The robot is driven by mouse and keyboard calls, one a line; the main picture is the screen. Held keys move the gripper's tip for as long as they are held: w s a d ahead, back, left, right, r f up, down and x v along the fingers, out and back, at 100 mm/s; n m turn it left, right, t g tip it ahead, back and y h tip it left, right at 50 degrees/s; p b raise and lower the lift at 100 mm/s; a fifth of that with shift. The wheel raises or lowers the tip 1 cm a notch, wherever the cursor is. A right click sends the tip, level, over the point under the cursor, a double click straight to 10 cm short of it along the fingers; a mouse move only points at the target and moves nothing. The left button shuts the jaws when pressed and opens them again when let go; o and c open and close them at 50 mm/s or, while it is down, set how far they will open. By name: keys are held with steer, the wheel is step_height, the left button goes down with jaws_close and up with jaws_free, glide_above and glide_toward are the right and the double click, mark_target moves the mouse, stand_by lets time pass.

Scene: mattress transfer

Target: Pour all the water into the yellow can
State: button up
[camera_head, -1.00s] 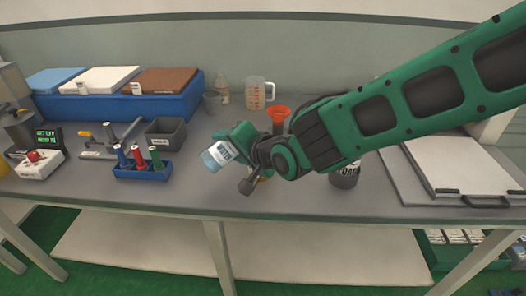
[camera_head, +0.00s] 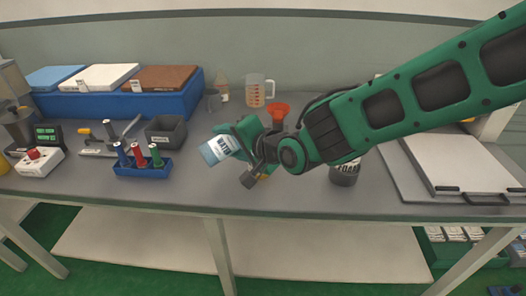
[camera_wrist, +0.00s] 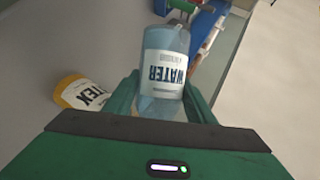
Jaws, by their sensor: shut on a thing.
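My gripper (camera_head: 242,142) is shut on a pale blue water bottle (camera_head: 216,150), held tilted above the bench. In the wrist view the bottle (camera_wrist: 166,68), with its white WATER label, sits between the green fingers (camera_wrist: 163,100). The yellow can (camera_wrist: 70,94) shows left of the bottle in the wrist view, with a white label ending in TEX. In the head view only a small yellow part (camera_head: 264,177) shows below my gripper; the arm hides the rest. I cannot see any water flowing out.
A FOAM can (camera_head: 345,174) stands right of my gripper, partly behind the arm. An orange funnel (camera_head: 278,111) and a measuring jug (camera_head: 261,88) stand behind. A blue rack (camera_head: 142,173) with several coloured tubes and a grey bin (camera_head: 166,133) stand left. The front of the bench is clear.

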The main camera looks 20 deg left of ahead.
steer(key=shift+r, duration=0.15)
steer(key=shift+w+d+r+m+g+y+p, duration=0.35)
steer(key=shift+r+m+y+p, duration=0.2)
steer(key=shift+m+p, duration=0.15)
stand_by(0.6)
steer(key=shift+f+m+y+p, duration=0.3)
steer(key=shift+m+p, duration=0.3)
steer(key=shift+p, duration=0.35)
stand_by(1.3)
steer(key=shift+w+d+r+m+g+y, duration=0.25)
steer(key=shift+r+m+g+y, duration=0.1)
steer(key=shift+r+m+y, duration=0.3)
stand_by(2.0)
steer(key=shift+s+a+f+n+h, duration=0.2)
steer(key=shift+s+f+n+h, duration=0.15)
steer(key=shift+n, duration=0.2)
steer(key=shift+a+f+n+h, duration=0.1)
steer(key=shift+n+h, duration=0.2)
steer(key=shift+h, duration=0.05)
steer(key=shift+n, duration=0.4)
steer(key=shift+w+t+h, duration=0.1)
steer(key=shift+t+h, duration=0.2)
steer(key=shift+t, duration=0.1)
